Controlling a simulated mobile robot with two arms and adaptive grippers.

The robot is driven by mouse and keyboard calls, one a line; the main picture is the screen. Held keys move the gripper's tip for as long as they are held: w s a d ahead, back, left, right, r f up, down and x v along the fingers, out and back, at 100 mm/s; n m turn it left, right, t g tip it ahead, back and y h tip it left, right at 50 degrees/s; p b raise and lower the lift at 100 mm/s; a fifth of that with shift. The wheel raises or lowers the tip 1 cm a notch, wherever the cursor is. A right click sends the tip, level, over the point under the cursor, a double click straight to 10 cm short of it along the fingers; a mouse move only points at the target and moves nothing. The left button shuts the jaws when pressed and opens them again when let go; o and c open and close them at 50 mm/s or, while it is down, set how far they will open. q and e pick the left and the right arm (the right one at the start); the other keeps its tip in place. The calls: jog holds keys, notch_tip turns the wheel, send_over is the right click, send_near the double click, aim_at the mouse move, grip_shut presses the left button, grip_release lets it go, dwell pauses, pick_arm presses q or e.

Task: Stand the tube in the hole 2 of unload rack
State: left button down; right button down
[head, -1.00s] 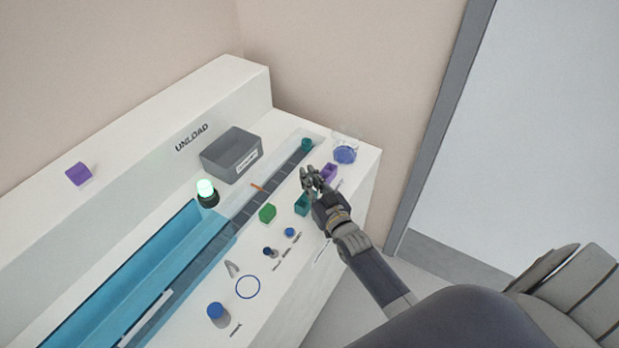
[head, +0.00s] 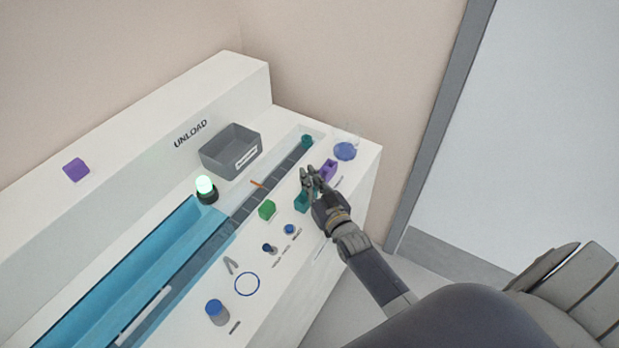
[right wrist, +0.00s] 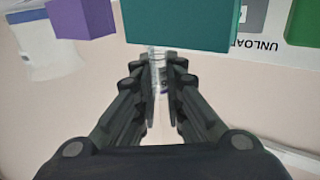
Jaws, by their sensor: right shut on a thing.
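My right gripper (head: 314,180) is over the right end of the bench, above and beside a teal block (head: 302,202). In the right wrist view my right gripper (right wrist: 158,88) is shut on a clear, see-through tube (right wrist: 157,68), which is mostly hidden by the fingers. The teal block (right wrist: 181,18) is just beyond the fingertips there, with a purple block (right wrist: 85,17) to its left and a green block (right wrist: 304,22) to its right. A label starting "UNLOA" lies between teal and green; I cannot tell which block it names. No holes show clearly. My left gripper is not in view.
A dark track (head: 262,195) runs along the bench behind the blocks. A grey bin (head: 231,150) and a lit green lamp (head: 206,188) stand behind it. A clear container with blue contents (head: 345,150) is at the far right corner. Blue knobs are at the front.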

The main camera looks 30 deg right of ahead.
jog(key=c, duration=1.6)
grip_release()
jog(key=s, duration=1.2)
jog(key=shift+a, duration=0.2)
